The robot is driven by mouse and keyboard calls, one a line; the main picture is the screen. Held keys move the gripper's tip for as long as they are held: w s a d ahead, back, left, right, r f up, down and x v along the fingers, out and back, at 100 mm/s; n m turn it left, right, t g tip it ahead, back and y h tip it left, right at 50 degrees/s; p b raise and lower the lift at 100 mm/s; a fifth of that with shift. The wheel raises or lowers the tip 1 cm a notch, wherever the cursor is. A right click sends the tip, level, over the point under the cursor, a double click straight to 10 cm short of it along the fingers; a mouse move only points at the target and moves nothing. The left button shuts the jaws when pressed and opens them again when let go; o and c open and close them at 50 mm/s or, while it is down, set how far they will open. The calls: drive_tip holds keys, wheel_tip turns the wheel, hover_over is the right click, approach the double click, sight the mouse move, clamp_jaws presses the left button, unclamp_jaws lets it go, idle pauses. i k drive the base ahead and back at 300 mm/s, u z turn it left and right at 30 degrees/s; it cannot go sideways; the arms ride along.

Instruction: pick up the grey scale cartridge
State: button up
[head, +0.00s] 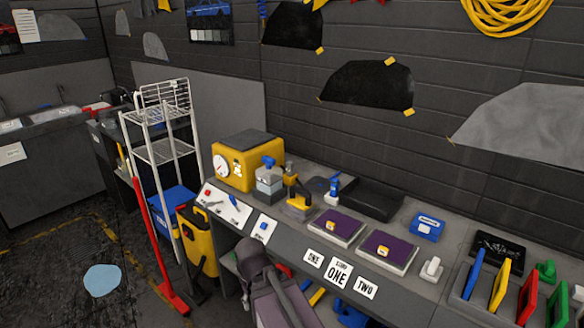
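No part can be identified for certain as the grey scale cartridge. A small pale grey upright piece (432,268) stands on the bench's front right and could be it. A grey block with a blue top (269,184) stands farther left, beside the yellow gauge box. No fingertips of my gripper can be made out, so its hold cannot be seen.
Two purple-topped pads (336,226) (388,251) carry small yellow pieces, with ONE and TWO cards below. A blue box (427,226), a black tray (367,199) and a rack of coloured panels (500,288) share the bench. A white wire rack (163,150) stands left.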

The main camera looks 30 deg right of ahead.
sight(290, 164)
drive_tip(key=u, duration=0.05)
drive_tip(key=i, duration=0.95)
